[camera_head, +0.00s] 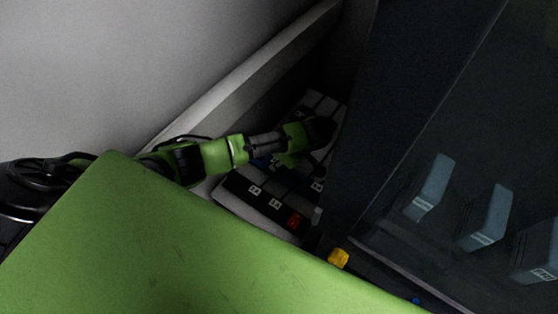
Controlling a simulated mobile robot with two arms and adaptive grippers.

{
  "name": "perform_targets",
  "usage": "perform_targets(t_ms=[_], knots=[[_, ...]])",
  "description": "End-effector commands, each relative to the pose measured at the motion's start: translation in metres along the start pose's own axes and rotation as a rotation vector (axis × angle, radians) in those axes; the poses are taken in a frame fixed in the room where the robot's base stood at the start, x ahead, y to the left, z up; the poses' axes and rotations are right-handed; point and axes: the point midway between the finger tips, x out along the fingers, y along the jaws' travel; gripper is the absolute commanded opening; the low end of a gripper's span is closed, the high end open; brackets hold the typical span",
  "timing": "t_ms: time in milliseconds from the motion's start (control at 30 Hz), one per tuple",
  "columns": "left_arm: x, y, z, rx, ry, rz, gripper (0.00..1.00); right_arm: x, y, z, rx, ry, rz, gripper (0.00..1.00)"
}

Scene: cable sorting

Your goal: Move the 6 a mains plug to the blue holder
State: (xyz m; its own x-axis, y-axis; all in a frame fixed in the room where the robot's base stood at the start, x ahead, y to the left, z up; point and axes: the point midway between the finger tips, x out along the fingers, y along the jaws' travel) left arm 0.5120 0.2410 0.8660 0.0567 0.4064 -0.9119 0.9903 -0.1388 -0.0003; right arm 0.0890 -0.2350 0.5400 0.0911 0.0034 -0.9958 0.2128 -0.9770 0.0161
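A board (232,207) with black and white blocks lies beyond the green panel, against the wall. Several blocks carry small white labels that are too small to read, so I cannot tell which is the 6 a mains plug. My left arm reaches in from the left, and its gripper (318,131) is over the far part of the board. The fingers are dark and blurred against the blocks; I cannot tell whether they are open or hold anything. A small blue piece (416,300) shows at the bottom; I cannot tell whether it is the blue holder. My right gripper is not in view.
A dark glassy cabinet (430,130) stands close on the right, with several blue-grey labelled boxes (487,217) showing in it. A red block (293,221) is at the board's near edge. A yellow piece (338,258) is nearer. A pale wall (110,60) bounds the left.

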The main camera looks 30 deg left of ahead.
Motion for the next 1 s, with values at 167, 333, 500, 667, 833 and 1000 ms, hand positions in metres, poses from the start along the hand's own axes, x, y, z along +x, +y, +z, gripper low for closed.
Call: perform_targets(t_ms=[167,333,500,667,833,1000], knots=[[0.0037,-0.0007,0.0015,0.0,0.0,-0.001,0.0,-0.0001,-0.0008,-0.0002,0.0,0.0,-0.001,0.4],[0.0055,-0.0005,0.0022,0.001,0.001,0.0,0.0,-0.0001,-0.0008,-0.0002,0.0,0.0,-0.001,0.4],[0.0054,-0.0002,0.0022,0.001,0.001,0.0,0.0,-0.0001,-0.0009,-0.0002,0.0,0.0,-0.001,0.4],[0.0053,-0.0002,0.0022,0.001,0.001,0.0,0.24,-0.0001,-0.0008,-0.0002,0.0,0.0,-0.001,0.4],[0.0052,-0.0001,0.0022,0.001,0.0,0.0,0.41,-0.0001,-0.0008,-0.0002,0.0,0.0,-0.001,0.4],[0.0054,-0.0003,0.0023,0.001,0.0,0.0,0.44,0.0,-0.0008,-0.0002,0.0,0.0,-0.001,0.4]])
